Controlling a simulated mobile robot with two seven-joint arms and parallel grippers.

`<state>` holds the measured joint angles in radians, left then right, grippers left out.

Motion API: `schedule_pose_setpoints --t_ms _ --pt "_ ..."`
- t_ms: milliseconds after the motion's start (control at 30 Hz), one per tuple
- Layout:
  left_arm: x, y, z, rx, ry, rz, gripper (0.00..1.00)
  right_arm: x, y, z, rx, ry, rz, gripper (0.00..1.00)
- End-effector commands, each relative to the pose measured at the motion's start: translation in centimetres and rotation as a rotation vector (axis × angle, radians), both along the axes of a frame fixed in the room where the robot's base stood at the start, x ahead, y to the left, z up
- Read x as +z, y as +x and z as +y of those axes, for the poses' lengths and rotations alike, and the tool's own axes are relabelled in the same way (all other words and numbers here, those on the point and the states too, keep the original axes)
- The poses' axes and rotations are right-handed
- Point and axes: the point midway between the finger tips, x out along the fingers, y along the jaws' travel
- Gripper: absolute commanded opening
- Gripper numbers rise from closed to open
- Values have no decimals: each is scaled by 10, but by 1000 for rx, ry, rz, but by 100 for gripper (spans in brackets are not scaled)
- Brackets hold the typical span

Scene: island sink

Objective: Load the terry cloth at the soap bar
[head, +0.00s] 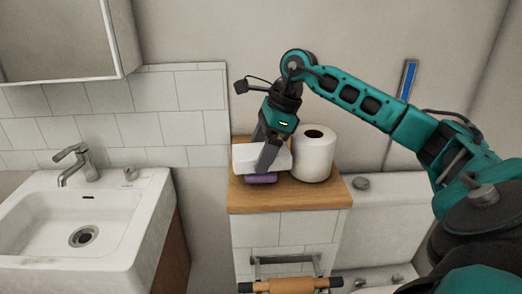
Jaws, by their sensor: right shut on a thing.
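A white, folded-looking piece, which I take for the terry cloth (245,157), is between the fingers of my right gripper (262,158). The gripper points down over the wooden top and is shut on this white piece. A purple bar (262,179), which looks like the soap bar, lies on the wooden top directly under the cloth. The cloth and a fingertip hide part of it. I cannot tell whether the cloth touches the bar. My left gripper is not in view.
A white paper roll (314,154) stands upright close to the right of the gripper on the wooden top (285,196). A white sink (40,222) with a faucet (76,163) is at the left. A tiled wall is behind. A bar holder (290,285) is below the wooden top.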

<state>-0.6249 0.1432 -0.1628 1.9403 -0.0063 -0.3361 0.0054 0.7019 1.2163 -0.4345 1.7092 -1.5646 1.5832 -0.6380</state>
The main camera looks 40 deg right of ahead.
Motion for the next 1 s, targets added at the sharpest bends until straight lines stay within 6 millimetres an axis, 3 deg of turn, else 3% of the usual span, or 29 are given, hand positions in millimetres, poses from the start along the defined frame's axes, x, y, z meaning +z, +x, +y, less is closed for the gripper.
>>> schedule_pose_setpoints --t_ms 533,1000 --pt "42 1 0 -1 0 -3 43 49 0 0 -1 1 -3 59" --pt "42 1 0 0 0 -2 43 49 0 0 -1 0 -2 59"
